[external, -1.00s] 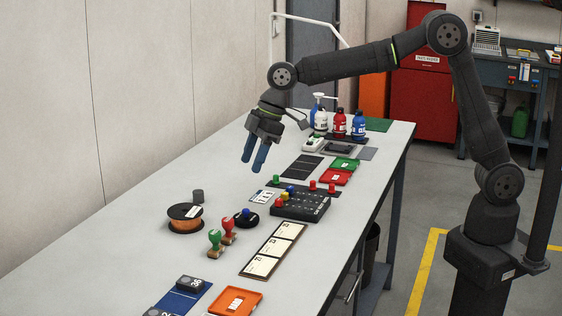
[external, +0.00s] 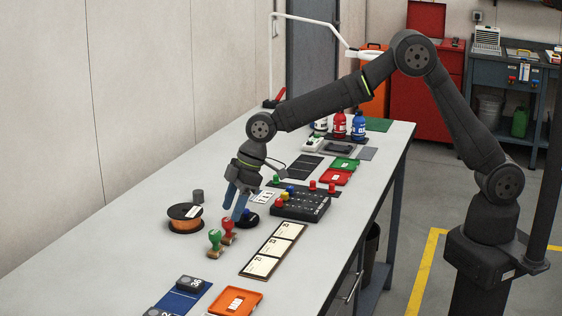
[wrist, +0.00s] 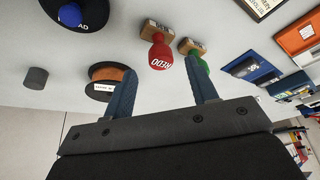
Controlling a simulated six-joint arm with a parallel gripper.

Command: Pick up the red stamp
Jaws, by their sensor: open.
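The red stamp (external: 228,231) stands on the table beside the green stamp (external: 215,243), up and to the right of it in the external view. In the wrist view the red stamp (wrist: 161,54) has a wooden base and a red handle lettered REDO. There the green stamp (wrist: 194,54) is just to its right, partly hidden by a finger. My gripper (external: 234,204) is open and empty, with blue fingers, above the table close to the red stamp. In the wrist view the red stamp lies beyond and between the fingertips of my gripper (wrist: 162,82).
An orange spool (external: 185,218) and a grey cylinder (external: 197,196) lie to the left. A black round pad with a blue knob (external: 247,219) is close to my fingers. A button box (external: 300,205) and a card strip (external: 273,250) are to the right.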

